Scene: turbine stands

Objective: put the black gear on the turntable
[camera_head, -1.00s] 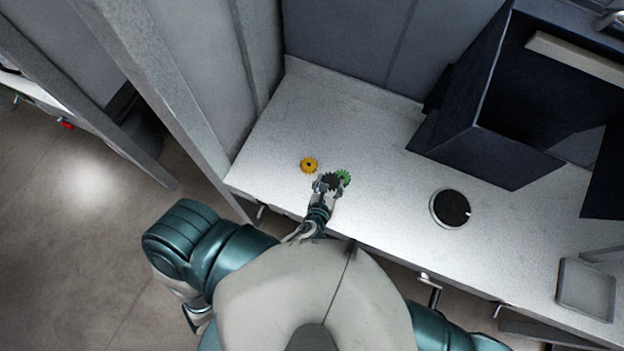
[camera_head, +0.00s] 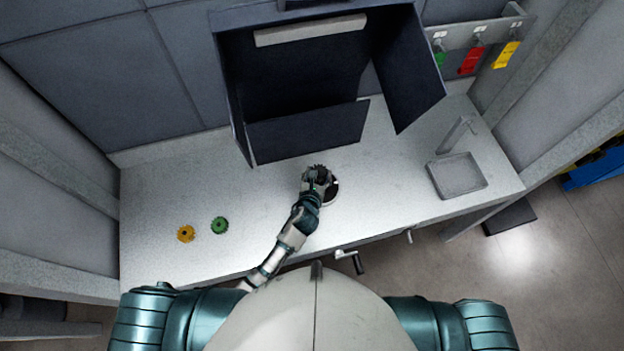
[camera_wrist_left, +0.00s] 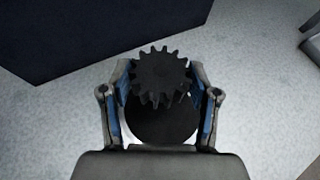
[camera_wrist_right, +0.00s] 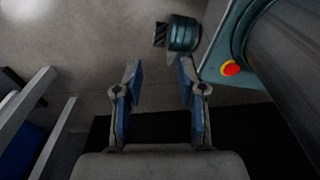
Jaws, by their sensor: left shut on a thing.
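The black gear (camera_wrist_left: 160,76) is between the fingers of my left gripper (camera_wrist_left: 160,95), which is shut on it. In the head view the gear (camera_head: 319,171) shows at the tip of my left gripper (camera_head: 316,180). The turntable (camera_head: 333,190) is a round dark disc with a pale rim, partly hidden by that gripper. In the left wrist view the dark disc of the turntable (camera_wrist_left: 160,128) lies behind and below the gear. I cannot tell whether the gear touches it. My right gripper (camera_wrist_right: 158,85) is open and empty, over the floor.
A yellow gear (camera_head: 186,233) and a green gear (camera_head: 220,225) lie on the left of the pale worktop (camera_head: 160,200). A dark open cabinet (camera_head: 310,135) stands behind the turntable. A grey tray (camera_head: 457,175) is on the right. Colored tags (camera_head: 471,60) hang at the back right.

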